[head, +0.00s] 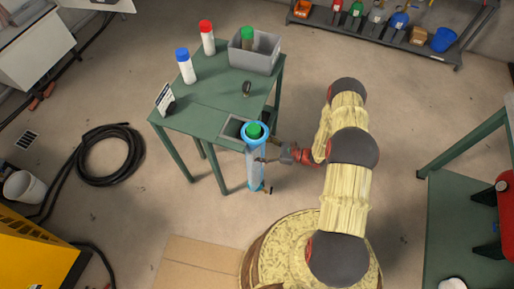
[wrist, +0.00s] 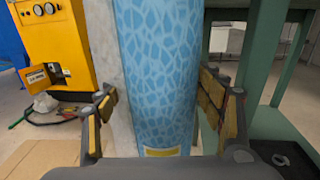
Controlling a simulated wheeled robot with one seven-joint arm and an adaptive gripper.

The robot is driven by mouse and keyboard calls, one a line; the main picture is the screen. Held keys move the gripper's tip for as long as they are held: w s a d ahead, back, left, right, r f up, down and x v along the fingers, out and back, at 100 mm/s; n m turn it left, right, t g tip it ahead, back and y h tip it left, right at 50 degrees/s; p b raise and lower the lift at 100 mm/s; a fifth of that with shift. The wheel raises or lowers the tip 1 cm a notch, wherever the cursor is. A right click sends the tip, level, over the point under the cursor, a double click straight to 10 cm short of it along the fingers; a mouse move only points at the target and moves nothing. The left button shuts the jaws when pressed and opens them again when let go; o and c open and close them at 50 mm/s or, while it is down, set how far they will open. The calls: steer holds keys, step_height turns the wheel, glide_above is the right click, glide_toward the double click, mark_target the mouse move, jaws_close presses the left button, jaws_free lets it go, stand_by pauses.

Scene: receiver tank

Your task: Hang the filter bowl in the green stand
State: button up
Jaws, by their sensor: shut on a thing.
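The filter bowl (head: 255,172) is a tall blue, patterned cylinder with a wide blue rim and a green piece in its top. It stands about upright at the front right corner of the green stand (head: 200,118), by a grey-edged opening (head: 234,126) in its top. I cannot tell whether the rim touches the stand. My gripper (head: 268,155) reaches the bowl from the right and is shut on it. In the wrist view the bowl (wrist: 158,70) fills the middle between the fingers (wrist: 160,108), with a green leg (wrist: 262,50) behind at right.
A red-capped bottle (head: 207,42), a blue-capped bottle (head: 186,70), a grey bin (head: 262,60) and a small sign (head: 164,98) stand on the stand's top. A black hose (head: 108,155) lies on the floor at left. A green bench (head: 450,225) stands at right.

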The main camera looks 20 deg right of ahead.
steer(key=shift+w+a+r, duration=0.15)
steer(key=shift+w+a, duration=0.25)
steer(key=shift+a, duration=0.05)
steer(key=shift+w+b+x, duration=0.15)
steer(key=shift+b+x, duration=0.15)
steer(key=shift+x, duration=0.7)
steer(key=shift+w+b+x, duration=0.15)
steer(key=shift+b+x, duration=0.1)
steer(key=shift+x, duration=0.8)
steer(key=shift+w+a, duration=0.15)
steer(key=shift+w, duration=0.05)
steer(key=shift+w+a, duration=0.2)
steer(key=shift+a, duration=0.05)
steer(key=shift+w+a, duration=0.2)
steer(key=shift+a, duration=0.1)
steer(key=shift+w+a+b, duration=0.15)
steer(key=shift+a+b, duration=0.05)
steer(key=shift+b, duration=0.25)
stand_by(0.5)
steer(key=shift+f+b, duration=0.4)
stand_by(0.7)
steer(key=o, duration=2.1)
steer(key=shift+f, duration=0.1)
